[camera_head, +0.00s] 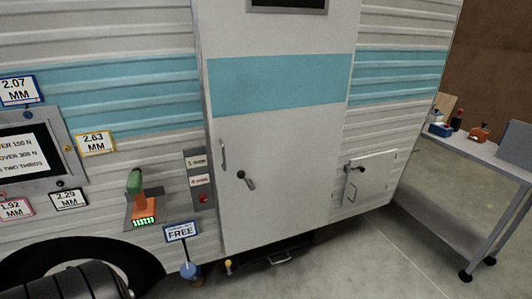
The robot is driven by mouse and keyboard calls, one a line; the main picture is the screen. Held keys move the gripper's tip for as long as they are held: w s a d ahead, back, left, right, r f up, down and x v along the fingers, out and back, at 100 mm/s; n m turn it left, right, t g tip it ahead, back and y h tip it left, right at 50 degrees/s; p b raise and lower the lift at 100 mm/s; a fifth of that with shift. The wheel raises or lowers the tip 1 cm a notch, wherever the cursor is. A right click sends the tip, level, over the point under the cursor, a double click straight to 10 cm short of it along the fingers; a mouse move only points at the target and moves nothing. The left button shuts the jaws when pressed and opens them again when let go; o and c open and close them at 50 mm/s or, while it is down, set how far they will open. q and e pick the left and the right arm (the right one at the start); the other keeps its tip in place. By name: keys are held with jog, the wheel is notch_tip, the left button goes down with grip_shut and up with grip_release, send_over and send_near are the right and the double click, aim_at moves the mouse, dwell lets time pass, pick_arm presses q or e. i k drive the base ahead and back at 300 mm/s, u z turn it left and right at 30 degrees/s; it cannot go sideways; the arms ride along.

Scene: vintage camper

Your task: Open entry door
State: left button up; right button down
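The entry door (285,140) is a tall white panel with a turquoise band across it, in the middle of the head view. It looks shut, flush with the camper wall. A dark lever handle (247,180) sits low on its left side, angled down to the right. A slim upright grab handle (222,155) is above and left of the lever. The lower edge of a framed window (287,4) shows at the top of the door. Neither gripper is in view.
A small hatch (378,182) with its own handle is right of the door. A step (280,257) lies below the door. A "FREE" sign (181,232) stands at its lower left. A metal table (480,153) with small objects stands right. The floor between is open.

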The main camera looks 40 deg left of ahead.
aim_at(277, 74)
jog(key=u, duration=0.15)
jog(key=i, duration=0.85)
jog(key=u, duration=0.65)
